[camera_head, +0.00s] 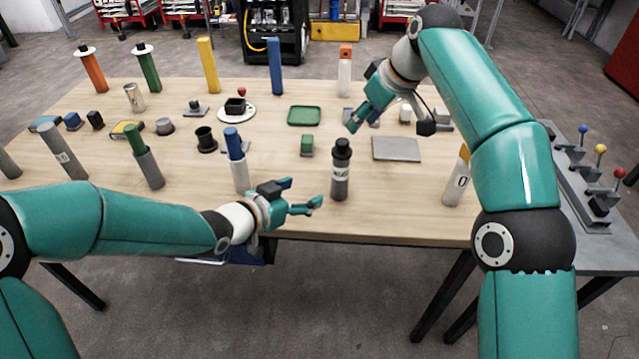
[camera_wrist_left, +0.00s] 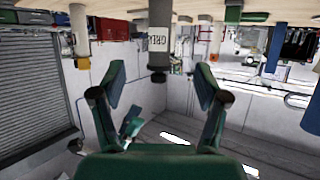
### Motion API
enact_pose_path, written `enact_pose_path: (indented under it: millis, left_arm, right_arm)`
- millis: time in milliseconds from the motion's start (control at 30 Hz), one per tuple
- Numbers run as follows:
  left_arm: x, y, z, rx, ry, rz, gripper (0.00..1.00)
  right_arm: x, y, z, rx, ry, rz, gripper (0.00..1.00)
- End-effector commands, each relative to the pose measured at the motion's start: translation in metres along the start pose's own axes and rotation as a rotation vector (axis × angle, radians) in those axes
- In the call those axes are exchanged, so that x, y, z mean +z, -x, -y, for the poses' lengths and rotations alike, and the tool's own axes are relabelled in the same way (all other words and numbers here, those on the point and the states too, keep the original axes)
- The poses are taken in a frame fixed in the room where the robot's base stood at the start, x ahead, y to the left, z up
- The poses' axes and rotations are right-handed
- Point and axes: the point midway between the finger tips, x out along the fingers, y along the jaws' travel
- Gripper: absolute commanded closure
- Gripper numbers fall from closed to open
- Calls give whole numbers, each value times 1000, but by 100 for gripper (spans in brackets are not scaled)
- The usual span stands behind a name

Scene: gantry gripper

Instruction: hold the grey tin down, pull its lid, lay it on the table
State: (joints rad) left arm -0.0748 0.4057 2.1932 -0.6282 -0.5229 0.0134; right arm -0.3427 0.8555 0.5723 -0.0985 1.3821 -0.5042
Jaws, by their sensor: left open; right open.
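The grey tin (camera_head: 340,184) stands upright near the table's front edge, with a pale label and a black lid (camera_head: 342,150) on top. In the left wrist view, which is upside down, the tin (camera_wrist_left: 159,20) and its dark lid (camera_wrist_left: 158,66) show between the fingers, beyond their tips. My left gripper (camera_head: 305,194) is open and empty, just left of the tin and apart from it. It also shows in the left wrist view (camera_wrist_left: 161,80). My right gripper (camera_head: 358,118) is open and empty, higher up and behind the tin, clear of the lid.
A white holder with a blue stick (camera_head: 236,160) stands left of the tin. A white and yellow cylinder (camera_head: 457,180) stands to the right. A green block (camera_head: 307,146) and a flat grey plate (camera_head: 397,149) lie behind. Bare table (camera_head: 400,195) is right of the tin.

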Motion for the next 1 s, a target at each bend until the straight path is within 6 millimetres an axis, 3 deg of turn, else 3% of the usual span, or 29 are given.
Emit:
enact_pose_path:
  millis: [167,700,1000]
  left_arm:
    - [2,-23,-1,2,1,2,26]
    - [2,-127,-1,1,2,3,26]
    - [2,-160,-1,0,3,3,26]
  right_arm:
    - [0,0,0,0,0,0,58]
    - [0,0,0,0,0,0,58]
    - [0,0,0,0,-1,0,58]
